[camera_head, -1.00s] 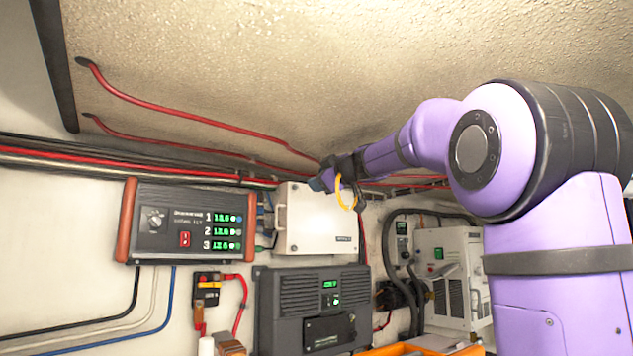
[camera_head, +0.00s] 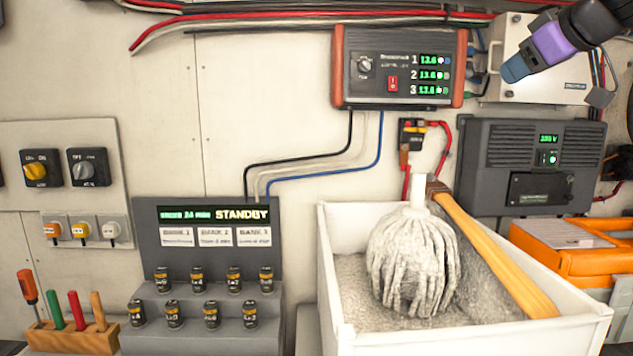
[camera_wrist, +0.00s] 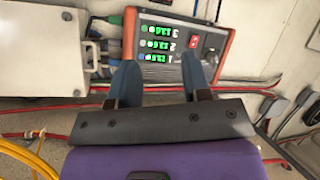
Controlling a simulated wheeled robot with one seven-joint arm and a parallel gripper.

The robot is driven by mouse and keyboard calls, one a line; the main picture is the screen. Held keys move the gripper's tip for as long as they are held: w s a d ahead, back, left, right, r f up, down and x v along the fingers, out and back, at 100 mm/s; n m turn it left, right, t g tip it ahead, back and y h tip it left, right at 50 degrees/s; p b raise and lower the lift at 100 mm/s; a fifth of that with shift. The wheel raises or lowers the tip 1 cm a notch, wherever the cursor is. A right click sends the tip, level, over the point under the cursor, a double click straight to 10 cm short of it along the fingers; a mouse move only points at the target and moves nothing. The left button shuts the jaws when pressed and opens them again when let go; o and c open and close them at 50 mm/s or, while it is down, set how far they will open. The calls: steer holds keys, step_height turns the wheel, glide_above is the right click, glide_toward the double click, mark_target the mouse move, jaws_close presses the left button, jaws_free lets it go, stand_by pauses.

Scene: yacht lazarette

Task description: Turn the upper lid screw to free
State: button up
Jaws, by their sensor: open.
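The white lidded box (camera_head: 550,88) hangs on the wall at the upper right of the head view, partly behind my gripper (camera_head: 517,68). Its lid (camera_wrist: 40,52) also shows at the left of the wrist view, which looks upside down. Small fittings show at the lid's edge there, but they are too small to tell which one is the upper lid screw. My gripper (camera_wrist: 162,78) has two blue fingers, spread apart with nothing between them. In the wrist view the fingers overlap the display unit with red-orange ends (camera_wrist: 178,42), to the side of the white box.
Cables (camera_head: 330,16) run along the wall above. A dark charger unit (camera_head: 530,160) is below the white box. A white bin (camera_head: 465,338) with a mop stands lower down, beside an orange case (camera_head: 560,262). A yellow cable loop (camera_wrist: 30,155) lies near my wrist.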

steer(key=s+a+f+m+g+h, duration=0.1)
steer(key=s+a+f+m+g, duration=0.1)
steer(key=s+f, duration=1)
steer(key=s+a+f+m+g+h, duration=0.1)
steer(key=s+f+m+g, duration=0.3)
steer(key=s+f, duration=0.8)
step_height(320, 180, down, 2)
steer(key=shift+s+a+f+m+g+h, duration=0.2)
steer(key=shift+a+m+g+h, duration=0.2)
steer(key=shift+a+g, duration=0.4)
